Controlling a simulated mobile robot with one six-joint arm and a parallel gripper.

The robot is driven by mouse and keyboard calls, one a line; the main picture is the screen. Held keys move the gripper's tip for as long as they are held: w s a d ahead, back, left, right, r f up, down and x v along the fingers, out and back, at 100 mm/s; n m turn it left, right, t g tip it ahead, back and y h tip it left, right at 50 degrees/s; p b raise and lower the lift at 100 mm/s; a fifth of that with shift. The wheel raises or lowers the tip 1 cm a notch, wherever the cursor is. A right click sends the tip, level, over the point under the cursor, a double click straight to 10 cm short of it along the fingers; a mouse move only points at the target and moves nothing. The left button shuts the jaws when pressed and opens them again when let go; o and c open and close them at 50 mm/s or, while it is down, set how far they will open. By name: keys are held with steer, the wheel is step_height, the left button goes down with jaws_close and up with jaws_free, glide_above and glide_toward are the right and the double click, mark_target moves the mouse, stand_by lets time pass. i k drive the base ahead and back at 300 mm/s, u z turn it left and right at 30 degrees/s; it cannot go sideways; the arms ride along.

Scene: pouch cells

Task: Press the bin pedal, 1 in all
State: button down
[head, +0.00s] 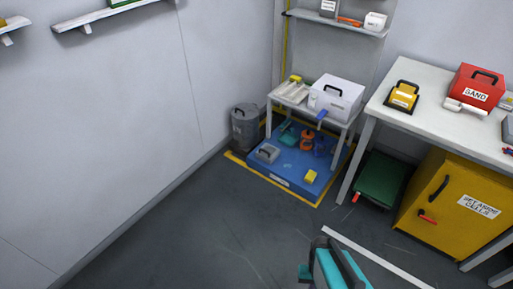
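A dark green bin-like box (381,180) stands on the floor under the right-hand table. A small red tab (357,197) sticks out low at its front left corner and looks like a pedal. A grey round bin (245,127) with a dark handle stands by the wall corner, left of the small table; I see no clear pedal on it. My gripper's fingers are not in view. A teal and dark shape cut by the bottom edge may be part of my arm, but I cannot tell. Nothing is seen touching the red tab.
A blue low tray (278,169) with several items lies under the small table (288,97), edged by yellow floor tape. The right-hand table (425,118) carries a red sand box (474,87). A yellow cabinet (452,205) stands below it.

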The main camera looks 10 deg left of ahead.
mark_target(233, 143)
steer(key=z, duration=0.05)
steer(key=k, duration=0.55)
steer(key=z, duration=0.15)
steer(key=i, duration=1.1)
steer(key=u, duration=0.4)
steer(key=i, duration=0.85)
steer(key=u, duration=0.75)
steer(key=i, duration=0.55)
steer(key=u, duration=0.85)
steer(key=i, duration=0.6)
steer(key=u, duration=0.3)
